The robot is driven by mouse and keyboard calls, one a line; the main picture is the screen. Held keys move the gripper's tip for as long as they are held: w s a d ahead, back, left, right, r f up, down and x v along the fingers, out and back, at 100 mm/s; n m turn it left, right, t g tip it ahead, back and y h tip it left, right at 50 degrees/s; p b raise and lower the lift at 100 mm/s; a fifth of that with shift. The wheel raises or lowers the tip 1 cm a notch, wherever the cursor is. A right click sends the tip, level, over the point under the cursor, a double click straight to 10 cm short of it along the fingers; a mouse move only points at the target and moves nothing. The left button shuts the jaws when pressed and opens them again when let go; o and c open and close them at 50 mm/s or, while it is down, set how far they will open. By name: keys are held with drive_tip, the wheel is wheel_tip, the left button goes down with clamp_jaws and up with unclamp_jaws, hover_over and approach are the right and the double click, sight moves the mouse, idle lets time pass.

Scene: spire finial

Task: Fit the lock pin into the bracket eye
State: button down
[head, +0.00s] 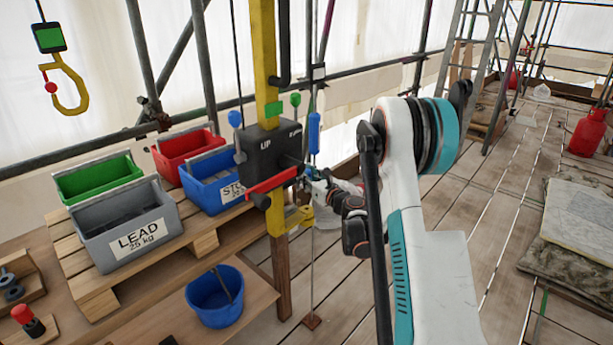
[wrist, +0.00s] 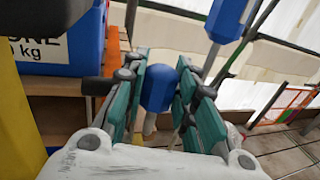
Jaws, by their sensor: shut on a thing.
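My gripper (head: 318,182) is beside the black winch box on the yellow mast. In the wrist view my gripper (wrist: 160,92) has its teal pads on either side of a blue rounded handle (wrist: 157,88) and is shut on it. A red-topped black piece, perhaps the lock pin (head: 27,319), stands on a small wooden block at the lower left, away from my gripper. A yellow bracket (head: 291,219) sticks out from the mast just below my gripper; its eye cannot be made out clearly.
The black box (head: 268,152) marked UP carries a red bar. Blue (head: 314,132) and green handles hang close by. Grey LEAD (head: 125,225), blue, red and green bins stand on a pallet at left. A blue bucket (head: 217,297) sits below. The plank floor at right is mostly open.

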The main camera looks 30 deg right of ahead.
drive_tip(key=shift+f+b, duration=1.25)
drive_tip(key=shift+f, duration=1.65)
wheel_tip(320, 180, down, 6)
drive_tip(key=shift+f, duration=0.15)
idle(1.7)
drive_tip(key=c, duration=1.2)
unclamp_jaws()
wheel_tip(320, 180, up, 10)
drive_tip(key=shift+r, duration=0.1)
